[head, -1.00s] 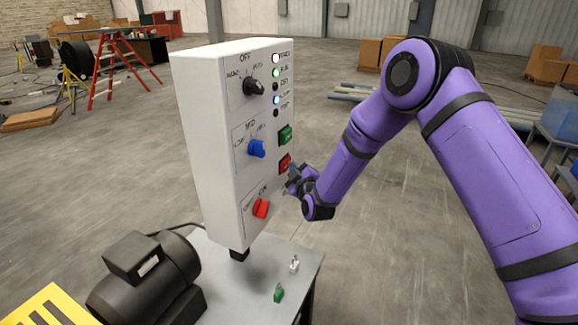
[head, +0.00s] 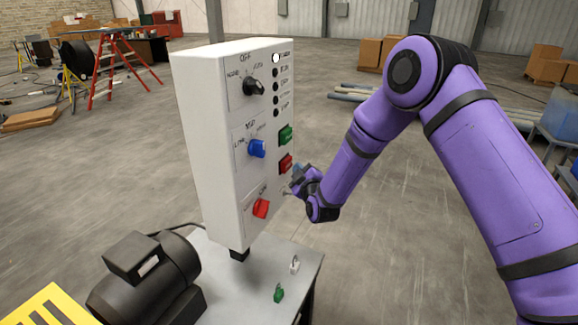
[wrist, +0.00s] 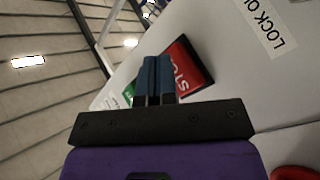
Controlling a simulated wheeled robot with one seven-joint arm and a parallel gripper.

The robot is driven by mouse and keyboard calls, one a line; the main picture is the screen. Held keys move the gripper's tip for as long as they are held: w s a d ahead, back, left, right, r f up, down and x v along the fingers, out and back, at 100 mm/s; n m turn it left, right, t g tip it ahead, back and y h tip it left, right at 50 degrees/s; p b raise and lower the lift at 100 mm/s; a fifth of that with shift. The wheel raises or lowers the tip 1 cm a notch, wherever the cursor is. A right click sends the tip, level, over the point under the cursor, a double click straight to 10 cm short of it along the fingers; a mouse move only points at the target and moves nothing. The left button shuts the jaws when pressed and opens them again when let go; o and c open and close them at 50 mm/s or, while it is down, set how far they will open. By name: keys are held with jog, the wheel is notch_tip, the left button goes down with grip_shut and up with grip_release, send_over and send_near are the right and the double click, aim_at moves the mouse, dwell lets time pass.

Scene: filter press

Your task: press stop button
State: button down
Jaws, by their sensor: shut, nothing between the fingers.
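The red stop button (head: 285,164) is on the right side of the white control panel's front (head: 221,150), below a green button (head: 285,135). In the wrist view the red button (wrist: 186,68) shows part of its "STOP" lettering, with a bit of the green button (wrist: 129,92) to its left. My gripper (head: 296,172) is at the panel's right side, close to the stop button. In the wrist view my gripper's two blue fingers (wrist: 155,62) are together and empty, overlapping the red button's left part. I cannot tell whether the fingertips touch it.
The panel also carries a black knob (head: 254,87), a blue knob (head: 257,148) and a red switch (head: 261,208). Below are a grey table (head: 262,306), a black motor (head: 150,278) and small green and white padlocks. Open floor lies to the right of the panel.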

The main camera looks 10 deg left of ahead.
jog(key=shift+d, duration=0.25)
jog(key=shift+s+d, duration=0.3)
jog(key=shift+d, duration=0.5)
jog(key=shift+s+d, duration=0.3)
jog(key=shift+d, duration=0.45)
jog(key=shift+s+d, duration=0.3)
jog(key=shift+d, duration=0.5)
jog(key=shift+r, duration=0.1)
